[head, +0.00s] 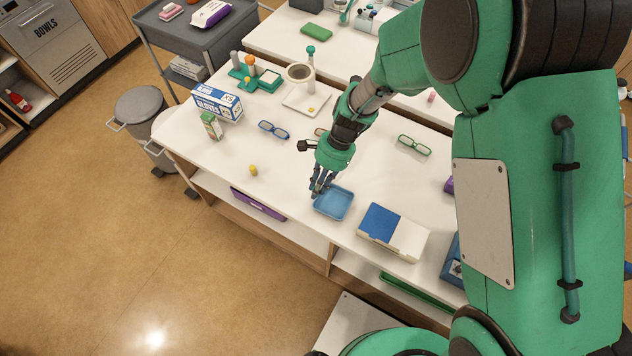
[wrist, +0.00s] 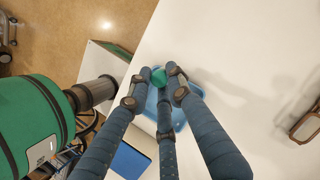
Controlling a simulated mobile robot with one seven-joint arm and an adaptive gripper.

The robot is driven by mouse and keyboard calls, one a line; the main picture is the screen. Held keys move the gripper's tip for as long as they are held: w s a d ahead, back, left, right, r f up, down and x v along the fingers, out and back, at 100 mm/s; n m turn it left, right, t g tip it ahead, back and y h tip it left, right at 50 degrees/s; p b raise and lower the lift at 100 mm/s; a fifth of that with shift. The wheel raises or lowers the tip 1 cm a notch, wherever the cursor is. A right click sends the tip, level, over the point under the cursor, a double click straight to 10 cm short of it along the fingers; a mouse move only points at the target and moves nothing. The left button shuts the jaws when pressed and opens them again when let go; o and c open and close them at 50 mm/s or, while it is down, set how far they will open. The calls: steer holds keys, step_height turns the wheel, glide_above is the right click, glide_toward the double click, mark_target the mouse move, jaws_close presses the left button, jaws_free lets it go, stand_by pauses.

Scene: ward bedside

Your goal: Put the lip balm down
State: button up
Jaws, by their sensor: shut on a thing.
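My gripper (head: 320,187) is at the left edge of a shallow blue tray (head: 346,206) on the white table. In the wrist view my gripper (wrist: 162,82) has its fingers closed around a small rounded teal-green thing, which appears to be the lip balm (wrist: 159,77). The blue tray (wrist: 181,119) shows behind the fingers there. In the head view the fingers hide the lip balm. I cannot tell its exact height above the tray.
A blue-and-white box (head: 388,222) stands right of the tray. A small yellow thing (head: 253,170) lies to the left. Blue glasses (head: 273,130) and green glasses (head: 414,145) lie farther back. Bare table lies between the yellow thing and the tray.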

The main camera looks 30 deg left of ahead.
steer(key=shift+w, duration=0.1)
stand_by(0.7)
steer(key=w+d+m, duration=0.2)
steer(key=w, duration=0.2)
steer(key=w+d+m+t+y, duration=0.1)
steer(key=w+d+m, duration=0.1)
steer(key=w, duration=0.2)
steer(key=w+d+m+b, duration=0.1)
steer(key=w+d+m, duration=0.1)
steer(key=w, duration=0.2)
steer(key=shift+w+y, duration=0.3)
steer(key=shift+y, duration=0.1)
steer(key=w+d+r+m+t+b, duration=0.1)
steer(key=w+d+r+m+t, duration=0.1)
steer(key=w+d+m, duration=0.8)
steer(key=w+d+r+m+t+h+b, duration=0.1)
steer(key=w+d+m+t, duration=0.3)
steer(key=w+d+m, duration=0.6)
steer(key=w+d, duration=0.4)
steer(key=d, duration=0.4)
steer(key=w+d+r+b, duration=0.1)
steer(key=w+d, duration=0.3)
steer(key=d, duration=0.4)
steer(key=shift+w+d+r+t, duration=0.15)
steer(key=shift+w+d+t, duration=0.1)
steer(key=shift+w+t, duration=0.05)
